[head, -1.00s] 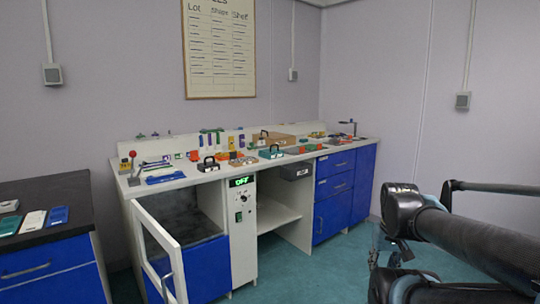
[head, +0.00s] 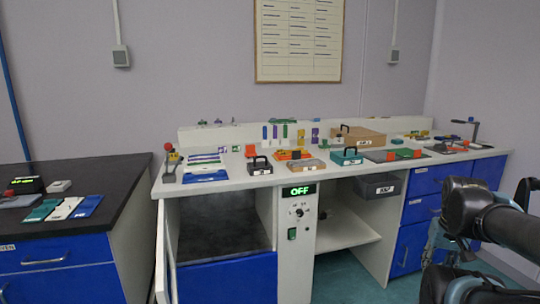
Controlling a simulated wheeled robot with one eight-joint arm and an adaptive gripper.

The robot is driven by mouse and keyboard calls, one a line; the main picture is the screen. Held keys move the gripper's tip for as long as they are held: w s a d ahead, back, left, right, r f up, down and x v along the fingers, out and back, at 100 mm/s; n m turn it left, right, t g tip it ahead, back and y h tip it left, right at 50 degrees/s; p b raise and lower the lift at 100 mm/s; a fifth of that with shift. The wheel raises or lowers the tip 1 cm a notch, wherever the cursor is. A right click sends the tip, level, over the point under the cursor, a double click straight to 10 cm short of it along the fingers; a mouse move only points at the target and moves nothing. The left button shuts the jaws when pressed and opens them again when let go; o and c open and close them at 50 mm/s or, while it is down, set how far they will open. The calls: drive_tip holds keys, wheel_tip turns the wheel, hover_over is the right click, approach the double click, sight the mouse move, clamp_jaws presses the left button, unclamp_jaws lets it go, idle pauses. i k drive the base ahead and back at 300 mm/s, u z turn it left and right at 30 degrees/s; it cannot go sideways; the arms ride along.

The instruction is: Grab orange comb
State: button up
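I cannot single out an orange comb for sure at this distance. Several small orange items lie on the white bench (head: 225,191). One is an orange piece (head: 250,151) behind the black-handled block. My dark arm fills the lower right of the head view, far from these items. No gripper fingers can be made out.
A black-topped table (head: 110,180) stands at the left, with flat coloured plates (head: 62,208) on it.

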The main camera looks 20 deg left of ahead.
sight(297, 154)
drive_tip(key=u, duration=0.35)
drive_tip(key=i, duration=0.6)
drive_tip(key=u, duration=0.35)
